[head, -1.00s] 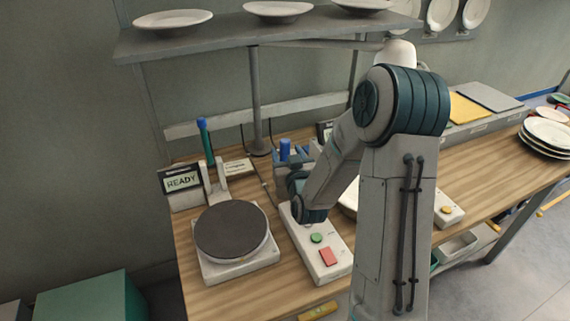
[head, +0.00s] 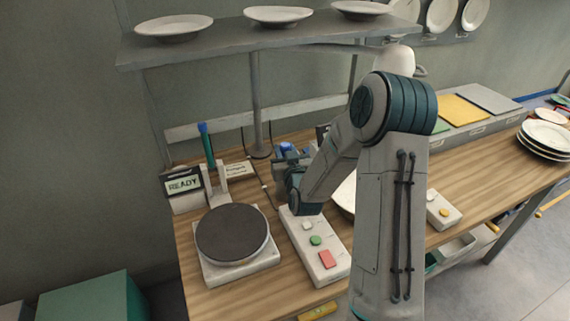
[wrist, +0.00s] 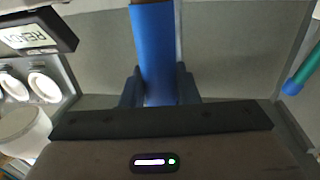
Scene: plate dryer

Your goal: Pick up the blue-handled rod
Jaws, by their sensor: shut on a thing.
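The blue handle of the rod (wrist: 155,45) runs down the middle of the wrist view, between the two dark fingers of my gripper (wrist: 158,82). My gripper is shut on it. In the head view only a small bit of the blue handle (head: 287,147) shows at my gripper (head: 288,162), at the back of the table. The rest is hidden by my wrist. The rod's lower part cannot be made out.
A teal rod with a blue top (head: 207,145) stands at the left; it also shows in the wrist view (wrist: 304,68). A READY display (head: 183,184), a round dark plate (head: 232,232) and a button box (head: 318,245) are nearby. A shelf (head: 220,46) with plates hangs above.

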